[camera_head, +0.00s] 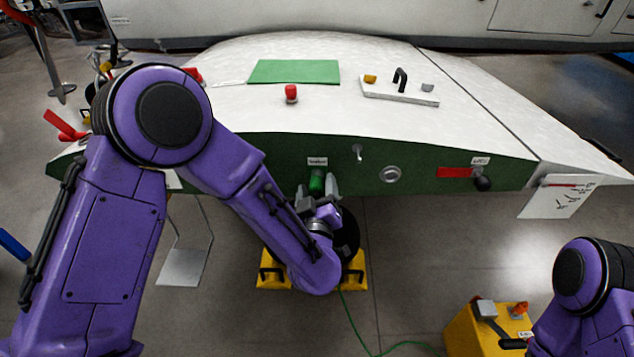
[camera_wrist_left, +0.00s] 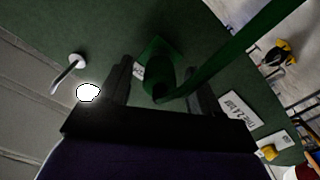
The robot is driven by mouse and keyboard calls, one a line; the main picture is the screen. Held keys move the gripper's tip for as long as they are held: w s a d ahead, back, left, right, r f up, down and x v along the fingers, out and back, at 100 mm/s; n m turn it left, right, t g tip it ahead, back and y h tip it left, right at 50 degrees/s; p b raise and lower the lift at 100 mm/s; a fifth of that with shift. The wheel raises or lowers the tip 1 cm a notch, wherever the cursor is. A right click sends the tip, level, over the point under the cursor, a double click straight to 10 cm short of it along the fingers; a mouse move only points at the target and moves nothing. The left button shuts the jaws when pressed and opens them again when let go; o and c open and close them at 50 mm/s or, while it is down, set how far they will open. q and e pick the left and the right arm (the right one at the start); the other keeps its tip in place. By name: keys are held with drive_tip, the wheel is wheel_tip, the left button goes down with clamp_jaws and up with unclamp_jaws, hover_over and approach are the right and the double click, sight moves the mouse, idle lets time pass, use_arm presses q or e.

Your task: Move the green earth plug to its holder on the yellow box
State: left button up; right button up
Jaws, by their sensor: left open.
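The green earth plug (camera_head: 317,182) sits against the dark green side panel of the white stand, below a small label. In the left wrist view the plug (camera_wrist_left: 158,72) lies between my two fingers, with its green cable running to the upper right. My left gripper (camera_head: 318,190) is open around the plug; it also shows in the left wrist view (camera_wrist_left: 160,90). A yellow box (camera_head: 470,335) stands on the floor at the lower right, with an orange knob and a grey block on top. Its holder cannot be made out. Part of my right arm shows, but its gripper does not.
A silver handle (camera_head: 357,152) and a round socket (camera_head: 391,174) are right of the plug on the panel. A yellow base (camera_head: 270,271) stands below my left wrist. A green cable (camera_head: 352,325) trails on the floor. A white sheet (camera_head: 556,198) hangs at the right.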

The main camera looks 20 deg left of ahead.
sight(317, 192)
use_arm(q)
clamp_jaws()
drive_tip(key=shift+s, duration=0.15)
drive_tip(key=shift+s+d, duration=0.2)
drive_tip(key=shift+s, duration=0.25)
drive_tip(key=shift+s, duration=0.1)
drive_tip(key=shift+v, duration=1.4)
